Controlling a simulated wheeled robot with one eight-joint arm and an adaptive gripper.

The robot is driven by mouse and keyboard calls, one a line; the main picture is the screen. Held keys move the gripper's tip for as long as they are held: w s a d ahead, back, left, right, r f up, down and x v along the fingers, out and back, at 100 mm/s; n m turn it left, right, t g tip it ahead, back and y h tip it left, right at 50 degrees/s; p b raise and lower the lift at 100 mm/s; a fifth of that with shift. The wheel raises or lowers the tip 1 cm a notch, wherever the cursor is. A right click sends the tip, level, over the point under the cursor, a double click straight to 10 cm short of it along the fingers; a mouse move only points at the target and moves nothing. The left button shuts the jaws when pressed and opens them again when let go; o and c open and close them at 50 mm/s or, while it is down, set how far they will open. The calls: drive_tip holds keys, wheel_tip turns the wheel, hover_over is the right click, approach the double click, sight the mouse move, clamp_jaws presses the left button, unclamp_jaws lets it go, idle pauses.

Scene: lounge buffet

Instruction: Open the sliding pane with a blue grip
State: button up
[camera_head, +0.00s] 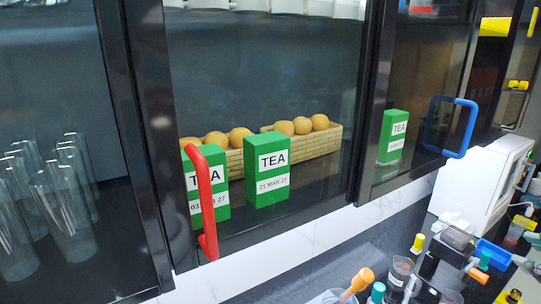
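The blue grip (469,128) is a bracket-shaped handle on the right part of a dark-framed glass pane (425,75). The pane stands upright in the cabinet front, to the right of the pane with the red grip (205,200). A green TEA box (391,137) shows behind the glass, to the left of the blue grip. I cannot make out my gripper in this view, and nothing touches the blue grip.
Behind the red-grip pane are two more TEA boxes (268,170) and wooden crates of round, tan items (318,143). Glass tumblers (70,210) stand at left. Below the blue grip, a white appliance (478,185) and several small bottles and containers crowd the counter.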

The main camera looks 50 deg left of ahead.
drive_tip(key=w+a+r+m+y+p, duration=0.3)
drive_tip(key=w+a+r+p, duration=0.15)
drive_tip(key=r, duration=0.35)
drive_tip(key=w+a+r+m+y+p, duration=0.35)
drive_tip(key=w+r+p, duration=0.25)
drive_tip(key=r, duration=0.2)
drive_tip(key=p, duration=0.2)
hover_over(461, 156)
drive_tip(key=shift+w+f+m+g+h, duration=0.15)
drive_tip(key=shift+w+m+g+h, duration=0.15)
drive_tip(key=shift+w, duration=0.1)
clamp_jaws()
